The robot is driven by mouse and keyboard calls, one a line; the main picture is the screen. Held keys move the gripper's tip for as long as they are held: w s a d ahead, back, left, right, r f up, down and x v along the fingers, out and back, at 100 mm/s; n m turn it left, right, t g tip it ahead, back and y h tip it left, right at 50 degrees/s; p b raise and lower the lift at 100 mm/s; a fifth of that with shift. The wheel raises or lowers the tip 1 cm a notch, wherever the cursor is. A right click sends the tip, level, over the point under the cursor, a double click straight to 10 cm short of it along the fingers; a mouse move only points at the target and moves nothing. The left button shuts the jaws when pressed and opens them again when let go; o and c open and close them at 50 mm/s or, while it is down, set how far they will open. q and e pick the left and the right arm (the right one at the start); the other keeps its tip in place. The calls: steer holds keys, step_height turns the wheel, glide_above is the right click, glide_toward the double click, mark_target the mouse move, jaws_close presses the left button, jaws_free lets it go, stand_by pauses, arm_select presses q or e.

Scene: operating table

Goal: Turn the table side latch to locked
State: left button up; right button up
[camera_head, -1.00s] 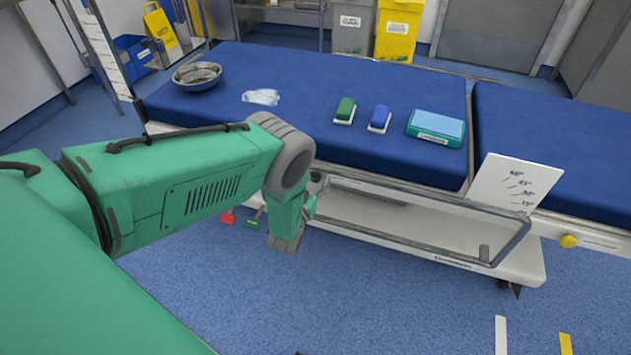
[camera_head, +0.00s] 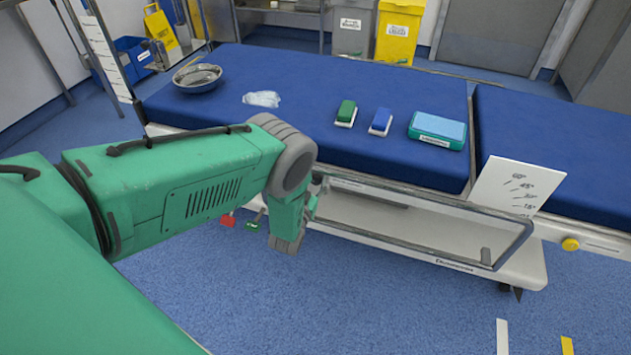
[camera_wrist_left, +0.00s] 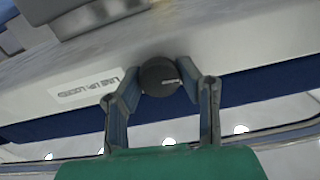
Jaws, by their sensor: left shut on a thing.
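The latch is a dark round knob (camera_wrist_left: 158,72) with a short pale line on its face, seen in the left wrist view on the pale side of the table. The pale line lies nearly level in that view, to the right of the knob's middle. My left gripper (camera_wrist_left: 161,88) has one finger on each side of the knob and is shut on it. A white label (camera_wrist_left: 86,89) with dark text that seems to end in "LOCKED" is left of the knob. In the head view my left arm hides the knob and most of the gripper. My right gripper is not in view.
A metal side rail (camera_head: 430,201) runs along the table side, right of my arm. A white angle card (camera_head: 517,187) stands by a yellow knob (camera_head: 570,244). A steel bowl (camera_head: 197,79), two brushes and a teal box (camera_head: 437,131) rest on the blue table top. Red and green pedals are low down.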

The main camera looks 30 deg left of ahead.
arm_select(q)
steer(key=m+b, duration=0.1)
steer(key=m, duration=0.4)
steer(key=shift+d+f+b, duration=0.1)
steer(key=shift+f+b, duration=0.05)
steer(key=shift+b, duration=0.15)
steer(key=m+b, duration=0.1)
steer(key=m, duration=0.2)
steer(key=shift+f+m, duration=0.1)
steer(key=shift+m, duration=0.2)
steer(key=m+b, duration=0.1)
steer(key=m, duration=0.1)
steer(key=m+b, duration=0.1)
steer(key=m, duration=0.2)
steer(key=shift+d+f, duration=0.1)
steer(key=shift+d, duration=0.1)
steer(key=shift+s+f+m+b, duration=0.1)
steer(key=shift+m+b, duration=0.75)
steer(key=shift+m, duration=0.95)
steer(key=shift+d+f, duration=0.1)
steer(key=o, duration=1.2)
steer(key=shift+r, duration=0.25)
